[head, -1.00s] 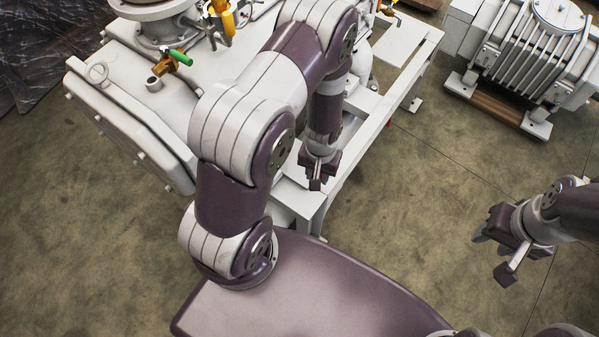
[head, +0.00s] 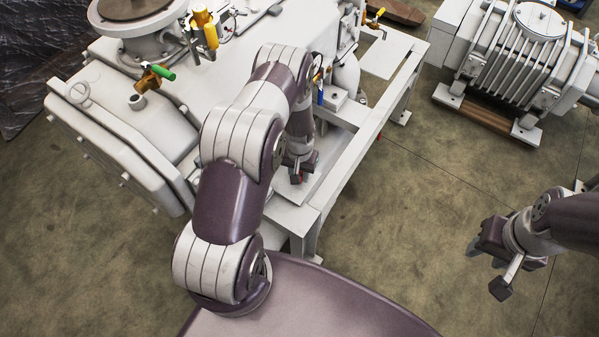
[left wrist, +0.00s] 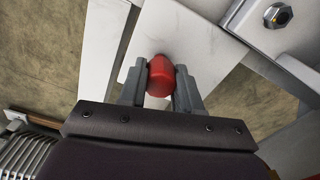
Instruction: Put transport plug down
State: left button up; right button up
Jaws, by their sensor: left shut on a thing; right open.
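The transport plug (left wrist: 160,76) is a small red rounded piece. In the left wrist view it sits between the two fingers of my left gripper (left wrist: 161,84), which is shut on it. In the head view my left gripper (head: 298,170) is over the white frame's flat plate, with a bit of red at its tip. I cannot tell whether the plug touches the plate. My right gripper (head: 488,262) is open and empty over the bare floor at the right.
A white machine (head: 190,95) with yellow and green-handled valves stands at the left on a white frame (head: 350,165). A ribbed grey pump unit (head: 520,60) stands on wooden beams at the back right. The concrete floor (head: 410,200) between is clear.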

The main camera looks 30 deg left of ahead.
pick_arm(q)
jog(key=shift+f, duration=0.1)
jog(key=o, duration=0.6)
jog(key=shift+f, duration=0.1)
jog(key=o, duration=0.4)
